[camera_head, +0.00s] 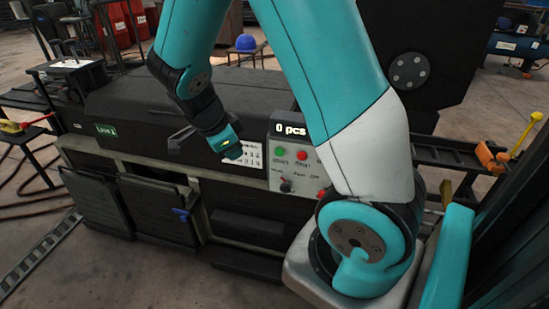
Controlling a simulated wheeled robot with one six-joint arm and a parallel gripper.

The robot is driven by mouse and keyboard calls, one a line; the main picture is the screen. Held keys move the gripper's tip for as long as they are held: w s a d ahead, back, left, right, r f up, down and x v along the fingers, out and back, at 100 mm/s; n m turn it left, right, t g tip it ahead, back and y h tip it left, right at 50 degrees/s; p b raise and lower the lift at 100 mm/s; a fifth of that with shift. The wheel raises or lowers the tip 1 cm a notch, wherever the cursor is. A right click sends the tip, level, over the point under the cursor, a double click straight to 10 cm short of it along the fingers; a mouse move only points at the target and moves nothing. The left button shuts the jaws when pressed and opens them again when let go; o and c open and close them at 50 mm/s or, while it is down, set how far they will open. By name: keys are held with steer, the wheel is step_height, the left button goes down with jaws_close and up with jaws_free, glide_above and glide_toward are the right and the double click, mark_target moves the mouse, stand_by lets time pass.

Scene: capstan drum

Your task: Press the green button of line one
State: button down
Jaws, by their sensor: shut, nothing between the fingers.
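The green button (280,152) sits at the upper left of a light control panel (277,175) on the front of the dark machine (150,105). A green "Line 1" label (106,130) is on the machine's left front. A red button (302,154) is just right of the green one, under a display (290,129) reading "0 pcs".
A dark knob (285,185) and another red button (322,192) are lower on the panel, partly beside my arm, which hides the panel's right side. A white sheet (243,157) is left of the panel. A blue cap (246,42) lies behind the machine.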

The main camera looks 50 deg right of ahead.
mark_target(275, 153)
steer(key=d+f+m+g+h, duration=0.1)
steer(key=d+f+m+h, duration=0.1)
steer(key=d+m, duration=0.4)
steer(key=shift+d+f+m, duration=0.2)
steer(key=shift+f+m, duration=0.2)
steer(key=shift+d+f+p, duration=0.25)
steer(key=shift+d+f, duration=1.1)
steer(key=shift+d, duration=0.2)
steer(key=shift+d+f+p, duration=0.3)
steer(key=shift+d+f, duration=1)
steer(key=shift+d, duration=0.3)
steer(key=shift+d+f+p, duration=0.25)
steer(key=shift+d+f, duration=1.1)
steer(key=shift+d, duration=0.2)
